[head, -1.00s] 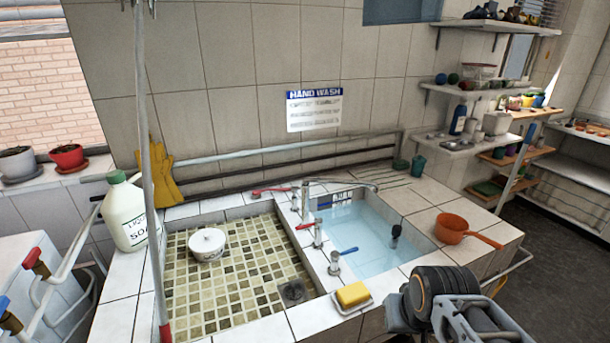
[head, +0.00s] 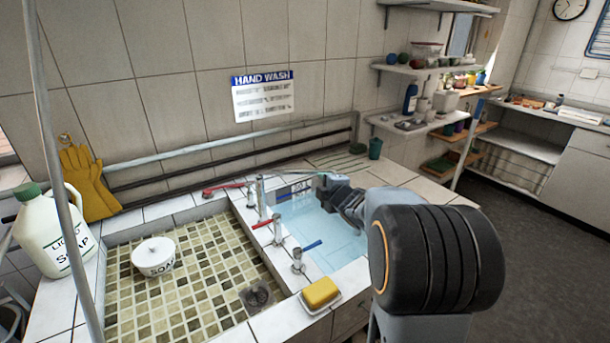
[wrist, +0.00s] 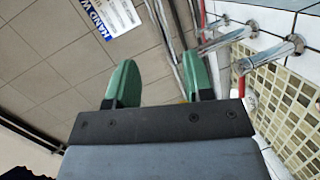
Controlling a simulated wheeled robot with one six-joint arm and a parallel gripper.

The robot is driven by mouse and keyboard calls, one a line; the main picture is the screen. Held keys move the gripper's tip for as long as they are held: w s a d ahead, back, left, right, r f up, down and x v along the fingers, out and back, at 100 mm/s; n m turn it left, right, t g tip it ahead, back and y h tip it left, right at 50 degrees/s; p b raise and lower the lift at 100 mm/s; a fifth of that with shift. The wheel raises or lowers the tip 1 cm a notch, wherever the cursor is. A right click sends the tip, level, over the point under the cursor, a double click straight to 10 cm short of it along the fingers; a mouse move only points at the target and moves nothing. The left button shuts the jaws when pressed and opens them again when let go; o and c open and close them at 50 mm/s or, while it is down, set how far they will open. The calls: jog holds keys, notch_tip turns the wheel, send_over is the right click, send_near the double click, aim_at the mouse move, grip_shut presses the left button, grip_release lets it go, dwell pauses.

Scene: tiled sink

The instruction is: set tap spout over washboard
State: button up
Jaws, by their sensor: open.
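The chrome tap spout (head: 297,178) reaches right from its upright post (head: 260,190), out over the water-filled right basin (head: 335,242). My gripper (head: 324,182) is open near the spout's far end; my wrist hides part of that basin. In the wrist view the green fingers (wrist: 160,82) stand apart, with wall and pipes visible between them. Chrome tap parts (wrist: 230,38) lie to the right of the fingers. Whether the fingers straddle or touch the spout I cannot tell. I cannot make out a washboard for certain; ridged lines (head: 345,165) mark the counter behind the right basin.
The tiled left basin (head: 205,295) holds a white soap pot (head: 153,257). Red (head: 266,221) and blue (head: 312,245) tap levers stand near the divider. A yellow sponge (head: 320,291) lies in front. A soap jug (head: 55,232) and thin pole (head: 65,170) stand left.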

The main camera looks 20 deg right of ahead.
aim_at(306, 173)
jog(key=w+f, duration=0.1)
jog(key=w, duration=0.3)
jog(key=w+f+n+p, duration=0.1)
jog(key=w, duration=0.4)
jog(key=w+f+n+y+p, duration=0.1)
jog(key=w, duration=0.4)
jog(key=shift+w+a+t, duration=0.2)
jog(key=shift+a+t, duration=0.1)
jog(key=shift+c, duration=0.4)
grip_shut()
